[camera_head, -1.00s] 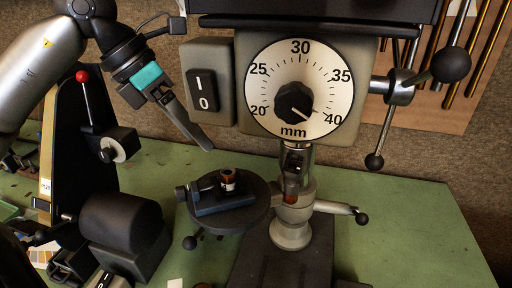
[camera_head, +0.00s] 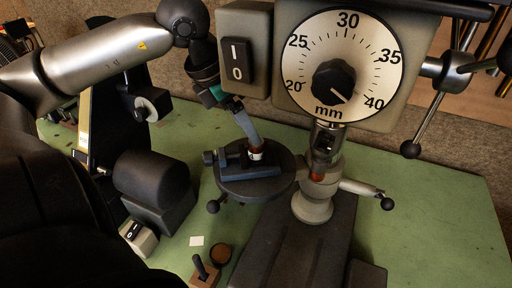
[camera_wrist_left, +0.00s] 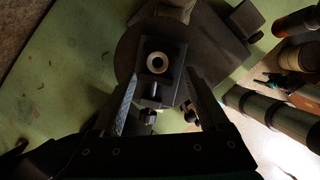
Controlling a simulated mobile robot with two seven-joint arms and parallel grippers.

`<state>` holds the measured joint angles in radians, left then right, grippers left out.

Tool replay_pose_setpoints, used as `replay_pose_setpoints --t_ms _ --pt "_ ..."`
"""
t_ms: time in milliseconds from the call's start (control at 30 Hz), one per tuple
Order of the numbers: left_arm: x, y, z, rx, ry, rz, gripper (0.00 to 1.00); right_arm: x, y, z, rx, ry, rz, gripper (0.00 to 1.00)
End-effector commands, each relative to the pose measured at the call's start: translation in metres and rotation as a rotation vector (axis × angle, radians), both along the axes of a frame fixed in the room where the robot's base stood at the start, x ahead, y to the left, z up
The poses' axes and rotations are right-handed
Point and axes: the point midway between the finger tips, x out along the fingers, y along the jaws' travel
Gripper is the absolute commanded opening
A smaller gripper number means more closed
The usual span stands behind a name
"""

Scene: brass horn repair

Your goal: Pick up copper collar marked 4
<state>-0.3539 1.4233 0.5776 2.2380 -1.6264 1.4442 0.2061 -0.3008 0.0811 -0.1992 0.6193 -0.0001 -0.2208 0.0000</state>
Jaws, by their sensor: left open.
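A small copper-brown collar (camera_head: 256,154) with a pale label sits upright in the dark vise (camera_head: 235,168) on the round drill-press table (camera_head: 272,186). The mark on the label is too small to read. In the left wrist view the collar shows from above as a pale ring (camera_wrist_left: 157,54) with a dark centre. My left gripper (camera_head: 252,142) points down at the collar. In the wrist view its open fingers (camera_wrist_left: 161,76) lie left and right of the ring's line, with nothing held between them. Contact with the collar cannot be told. My right gripper is out of view.
The drill press head with its mm dial (camera_head: 334,70) and the grey switch box (camera_head: 243,50) stand close beside my left arm. The chuck (camera_head: 323,148) hangs right of the collar. A black machine (camera_head: 150,185) stands at left. The green bench (camera_head: 440,210) is clear at right.

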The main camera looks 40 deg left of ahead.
Motion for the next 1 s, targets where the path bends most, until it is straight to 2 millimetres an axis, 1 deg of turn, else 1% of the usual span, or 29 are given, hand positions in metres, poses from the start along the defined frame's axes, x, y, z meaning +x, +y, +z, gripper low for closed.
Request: replay_pose_setpoints --t_ms 233,400,500,733,767,1000 --pt "0.012 -0.001 -0.024 0.003 0.007 -0.001 0.77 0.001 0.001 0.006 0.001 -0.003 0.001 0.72" --pt "0.018 -0.004 -0.040 0.002 0.004 -0.001 0.77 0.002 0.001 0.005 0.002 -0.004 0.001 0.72" --pt "0.020 -0.005 -0.043 0.000 0.002 -0.001 0.77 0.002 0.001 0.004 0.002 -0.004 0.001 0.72" --pt "0.020 -0.005 -0.043 -0.001 0.000 0.000 0.77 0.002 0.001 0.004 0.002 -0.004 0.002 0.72" --pt "0.020 -0.005 -0.043 -0.001 0.000 0.000 0.76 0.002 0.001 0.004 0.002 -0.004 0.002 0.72" --pt "0.020 -0.005 -0.043 -0.002 0.001 -0.001 0.49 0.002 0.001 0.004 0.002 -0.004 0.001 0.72"
